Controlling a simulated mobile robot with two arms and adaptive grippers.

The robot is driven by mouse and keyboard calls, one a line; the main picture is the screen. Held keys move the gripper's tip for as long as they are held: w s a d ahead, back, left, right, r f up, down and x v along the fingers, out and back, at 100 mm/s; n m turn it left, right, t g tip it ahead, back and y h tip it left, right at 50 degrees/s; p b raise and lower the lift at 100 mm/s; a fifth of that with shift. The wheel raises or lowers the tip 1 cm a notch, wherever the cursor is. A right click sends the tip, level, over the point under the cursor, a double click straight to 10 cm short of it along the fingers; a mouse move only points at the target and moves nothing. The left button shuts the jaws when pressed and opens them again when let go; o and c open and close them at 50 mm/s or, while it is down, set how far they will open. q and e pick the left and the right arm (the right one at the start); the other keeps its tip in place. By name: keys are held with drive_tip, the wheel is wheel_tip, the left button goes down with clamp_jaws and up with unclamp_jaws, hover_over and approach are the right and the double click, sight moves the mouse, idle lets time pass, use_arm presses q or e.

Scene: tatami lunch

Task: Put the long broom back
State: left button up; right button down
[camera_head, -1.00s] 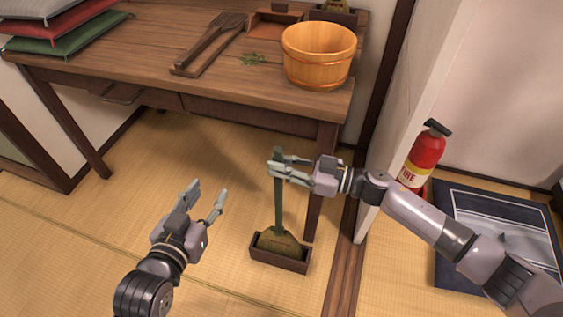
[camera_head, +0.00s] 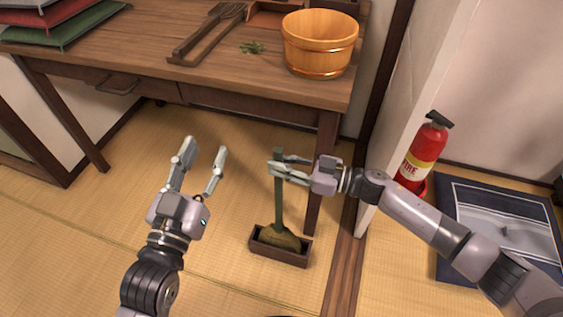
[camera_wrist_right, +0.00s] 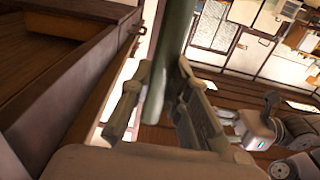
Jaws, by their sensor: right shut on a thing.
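The broom (camera_head: 279,205) stands upright, with a green handle and a brownish-green bristle head. Its head is inside a small dark wooden box (camera_head: 280,254) on the tatami floor; the front wall hides the bristle ends. I cannot tell whether they touch the bottom. My right gripper (camera_head: 280,168) is shut on the handle near its top. In the right wrist view the handle (camera_wrist_right: 169,60) runs between the fingers (camera_wrist_right: 160,100). My left gripper (camera_head: 204,160) is open and empty, left of the broom and apart from it.
A wooden table (camera_head: 150,50) stands behind, its right leg (camera_head: 322,170) close to the broom. A red fire extinguisher (camera_head: 423,155) stands right of the post. The floor at left is clear.

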drive_tip(key=c, duration=1.4)
unclamp_jaws()
drive_tip(key=shift+c, duration=0.2)
